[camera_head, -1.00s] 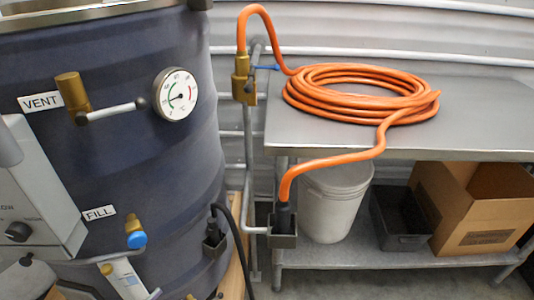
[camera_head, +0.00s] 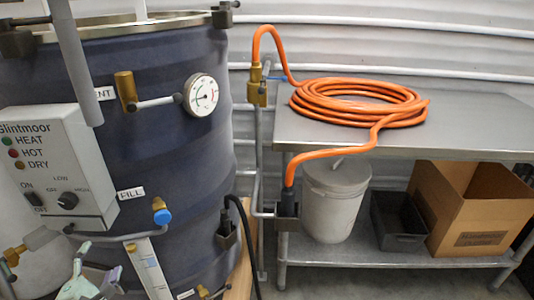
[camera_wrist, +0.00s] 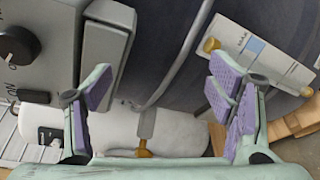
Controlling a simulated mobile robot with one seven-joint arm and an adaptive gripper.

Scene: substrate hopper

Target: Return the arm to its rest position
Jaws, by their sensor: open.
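My gripper (camera_wrist: 160,108) is open and empty in the wrist view, its purple-padded fingers wide apart. Between and beyond the fingers are a grey pipe and a white rounded tank (camera_wrist: 110,130). In the head view my gripper (camera_head: 88,278) shows at the lower left edge, in front of the dark blue drum (camera_head: 165,165) and below the grey control box (camera_head: 55,165). Most of the arm is out of the frame.
The control box, with its black knob (camera_wrist: 15,45), is close on the left in the wrist view. A blue-handled valve (camera_head: 161,212) and a sight gauge (camera_head: 150,268) stand out from the drum. A steel table (camera_head: 470,115) holds a coiled orange hose (camera_head: 350,105).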

